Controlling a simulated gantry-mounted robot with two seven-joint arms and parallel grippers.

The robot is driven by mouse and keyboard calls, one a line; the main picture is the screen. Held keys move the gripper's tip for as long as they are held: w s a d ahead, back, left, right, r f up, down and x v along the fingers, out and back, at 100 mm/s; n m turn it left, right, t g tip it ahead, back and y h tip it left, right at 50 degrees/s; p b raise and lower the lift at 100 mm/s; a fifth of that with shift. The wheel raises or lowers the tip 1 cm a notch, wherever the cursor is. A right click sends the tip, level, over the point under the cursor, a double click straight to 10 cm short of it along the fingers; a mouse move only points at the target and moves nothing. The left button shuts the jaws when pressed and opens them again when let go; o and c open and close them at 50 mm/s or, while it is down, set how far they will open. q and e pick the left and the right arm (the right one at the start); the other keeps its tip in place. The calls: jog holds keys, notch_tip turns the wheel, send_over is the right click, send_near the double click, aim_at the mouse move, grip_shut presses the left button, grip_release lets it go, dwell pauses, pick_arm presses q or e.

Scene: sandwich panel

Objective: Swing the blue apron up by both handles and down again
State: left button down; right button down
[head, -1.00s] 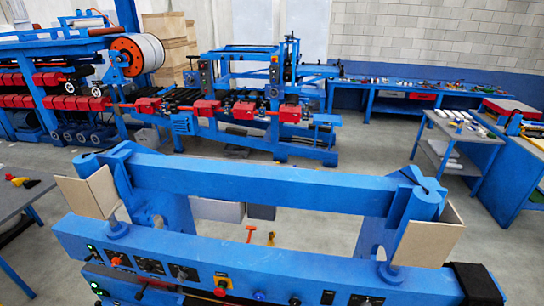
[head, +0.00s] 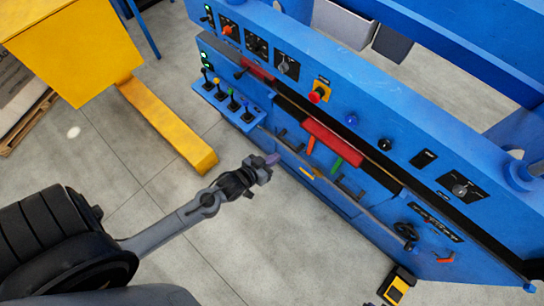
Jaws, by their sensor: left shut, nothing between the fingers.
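The blue front of the machine (head: 345,118) runs diagonally from upper left to lower right. Its lower front panel, which appears to be the apron (head: 455,262), hangs below the control row. A dark fitting (head: 406,232) at the right end of a thin bar may be one handle; I cannot make out both handles for certain. My left gripper (head: 268,162) is shut and empty, over the floor in front of the machine and apart from the panel. A small purple part shows at its tip. My right gripper is out of view.
Small levers (head: 231,102) stick out from a blue shelf near the gripper. A red strip (head: 333,140) and coloured tools lie along the front. A yellow bin (head: 75,50) with a foot stands left. A yellow device (head: 397,285) is on the floor. Grey floor between is clear.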

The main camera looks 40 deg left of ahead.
pick_arm(q)
jog(key=w+a+f+t+b, duration=0.1)
jog(key=w+a+f+b, duration=0.15)
jog(key=f+b, duration=0.65)
jog(key=w+a+f+b, duration=0.2)
jog(key=a+f+b, duration=0.1)
jog(key=f+b, duration=0.55)
jog(key=w+a+f+t+b, duration=0.1)
jog(key=w+a+f+b, duration=0.15)
jog(key=f+b, duration=0.6)
jog(key=w+a+f+b, duration=0.1)
jog(key=w+f+b, duration=0.8)
jog(key=w+b, duration=0.4)
jog(key=shift+w+a+f+m+t+y+b, duration=0.3)
jog(key=shift+y+b, duration=0.1)
jog(key=shift+b, duration=1.1)
jog(key=shift+r, duration=0.1)
